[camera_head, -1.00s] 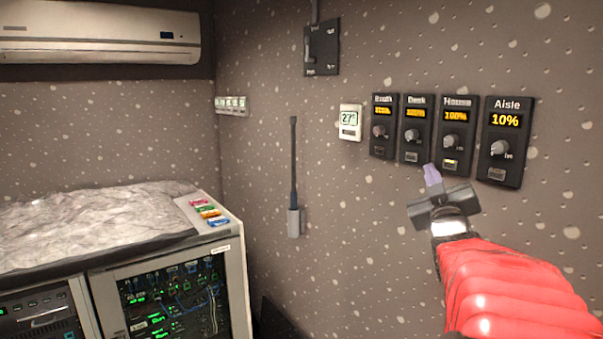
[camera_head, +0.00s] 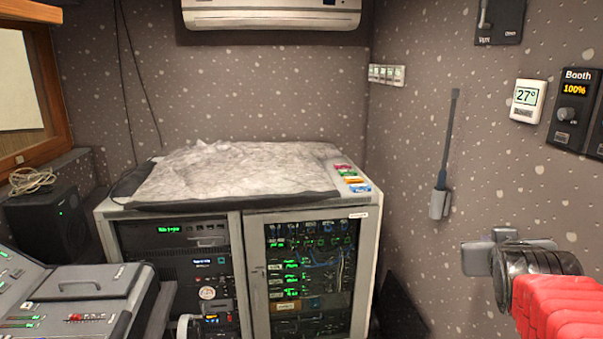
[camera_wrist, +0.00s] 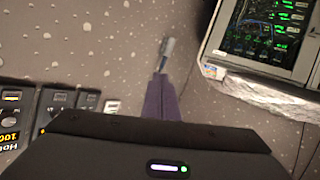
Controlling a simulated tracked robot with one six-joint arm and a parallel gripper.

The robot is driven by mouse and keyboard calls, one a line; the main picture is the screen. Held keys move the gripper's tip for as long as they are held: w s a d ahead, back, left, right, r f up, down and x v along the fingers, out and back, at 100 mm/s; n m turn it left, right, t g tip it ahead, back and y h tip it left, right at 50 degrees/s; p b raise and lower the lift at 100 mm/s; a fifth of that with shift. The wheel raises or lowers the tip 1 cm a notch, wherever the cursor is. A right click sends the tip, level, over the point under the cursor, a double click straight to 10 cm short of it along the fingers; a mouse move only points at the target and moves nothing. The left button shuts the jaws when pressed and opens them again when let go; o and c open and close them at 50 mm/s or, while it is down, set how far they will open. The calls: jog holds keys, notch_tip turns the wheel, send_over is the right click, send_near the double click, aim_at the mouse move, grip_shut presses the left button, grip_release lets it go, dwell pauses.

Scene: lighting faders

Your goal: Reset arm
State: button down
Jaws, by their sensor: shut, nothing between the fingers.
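My gripper (camera_head: 468,258) is at the right of the head view, in front of the speckled wall, at the end of my red-sleeved arm. In the wrist view its purple fingers (camera_wrist: 161,98) are together with nothing between them. The Booth fader panel (camera_head: 573,108) is on the wall above and to the right of my gripper and reads 100%. Part of another panel (camera_head: 597,140) is cut off at the right edge. In the wrist view a House panel (camera_wrist: 15,120) shows at the left, apart from the fingers.
A thermostat (camera_head: 527,101) reading 27° and a grey-based antenna (camera_head: 439,204) are on the wall. A rack cabinet (camera_head: 368,240) with a crumpled grey cover (camera_head: 230,175) stands at the back. A console (camera_head: 70,300) and a black speaker (camera_head: 50,225) are at the left.

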jog(key=s+a+f+n+g+y, duration=0.1)
jog(key=s+a+f+g+y, duration=0.1)
jog(key=s+a+f, duration=0.3)
jog(key=s+a+f+n+g+y, duration=0.1)
jog(key=s+a+f, duration=0.4)
jog(key=a, duration=0.5)
jog(key=s+a+f+g+y, duration=0.3)
jog(key=s+a+f, duration=0.2)
jog(key=a, duration=0.3)
jog(key=shift+s+n+g, duration=0.3)
jog(key=shift+s+n, duration=0.1)
jog(key=shift+s, duration=0.35)
